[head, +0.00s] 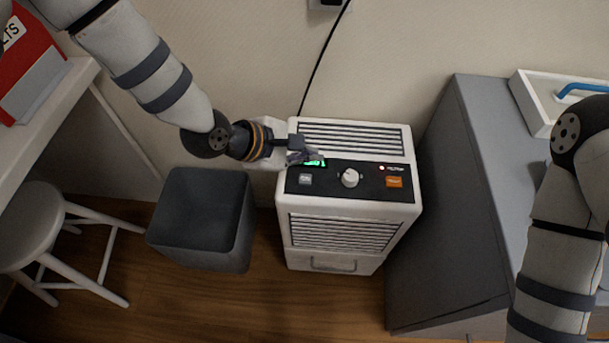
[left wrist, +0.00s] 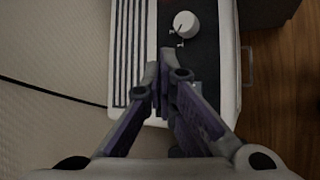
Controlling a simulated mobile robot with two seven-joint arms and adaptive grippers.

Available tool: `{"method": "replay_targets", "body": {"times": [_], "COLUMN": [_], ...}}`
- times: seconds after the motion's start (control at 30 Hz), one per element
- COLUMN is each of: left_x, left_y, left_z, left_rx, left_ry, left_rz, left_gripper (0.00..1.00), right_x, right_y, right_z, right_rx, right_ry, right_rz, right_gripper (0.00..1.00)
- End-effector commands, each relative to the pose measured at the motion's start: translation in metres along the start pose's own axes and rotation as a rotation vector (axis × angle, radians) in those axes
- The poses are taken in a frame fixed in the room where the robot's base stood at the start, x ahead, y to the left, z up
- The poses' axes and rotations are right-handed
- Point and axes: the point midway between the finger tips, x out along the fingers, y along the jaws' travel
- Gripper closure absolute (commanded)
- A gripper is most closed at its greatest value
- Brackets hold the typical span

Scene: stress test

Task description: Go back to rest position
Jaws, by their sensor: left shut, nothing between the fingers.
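My left gripper (head: 302,157) is shut and empty over the left part of the white appliance's (head: 345,275) top panel. It partly covers a green lit display (head: 316,163). I cannot tell whether the fingertips touch the panel. In the left wrist view the closed fingers (left wrist: 168,62) point toward a white knob (left wrist: 186,24) on the black panel. In the head view the panel has a grey button (head: 305,179), the white knob (head: 350,178), a red light and an orange switch (head: 394,182). My right arm is at the right edge; its gripper is out of frame.
A dark grey bin (head: 205,258) stands left of the appliance. A white stool (head: 32,230) and a white table (head: 50,115) with a red box are further left. A grey cabinet (head: 440,200) with a white tray (head: 530,104) stands on the right. A black cord (head: 322,57) runs up the wall.

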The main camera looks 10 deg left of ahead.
Motion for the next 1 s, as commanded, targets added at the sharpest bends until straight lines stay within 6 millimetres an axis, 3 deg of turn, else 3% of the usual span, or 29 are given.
{"method": "replay_targets", "body": {"times": [0.27, 0.37, 0.47, 0.53, 0.6, 0.7, 0.83, 0.9, 1.0], "left_x": [0.001, -0.001, -0.012, -0.033, -0.063, -0.114, -0.170, -0.187, -0.197], "left_y": [-0.002, -0.023, -0.091, -0.155, -0.215, -0.283, -0.335, -0.347, -0.354], "left_z": [-0.001, -0.007, -0.026, -0.045, -0.061, -0.079, -0.091, -0.095, -0.097], "left_rx": [-0.001, 0.049, 0.243, 0.443, 0.654, 0.926, 1.172, 1.245, 1.286], "left_ry": [0.001, 0.021, 0.076, 0.106, 0.107, 0.056, -0.049, -0.092, -0.121], "left_rz": [-0.002, -0.041, -0.176, -0.323, -0.485, -0.710, -0.925, -0.989, -1.024], "left_gripper": [1.00, 1.00, 1.00, 1.00, 1.00, 1.00, 1.00, 1.00, 1.00], "right_x": [0.001, -0.002, -0.008, -0.013, -0.018, -0.024, -0.028, -0.029, -0.029], "right_y": [0.000, 0.000, -0.001, -0.001, -0.001, -0.001, -0.001, -0.001, -0.001], "right_z": [0.001, -0.001, -0.004, -0.007, -0.010, -0.013, -0.015, -0.016, -0.016], "right_rx": [0.000, 0.004, 0.003, 0.004, 0.004, 0.004, 0.004, 0.004, 0.004], "right_ry": [-0.003, 0.006, 0.021, 0.036, 0.050, 0.067, 0.080, 0.083, 0.082], "right_rz": [0.000, -0.002, -0.003, -0.003, -0.004, -0.005, -0.005, -0.005, -0.006], "right_gripper": [1.00, 1.00, 1.00, 1.00, 1.00, 1.00, 1.00, 1.00, 1.00]}}
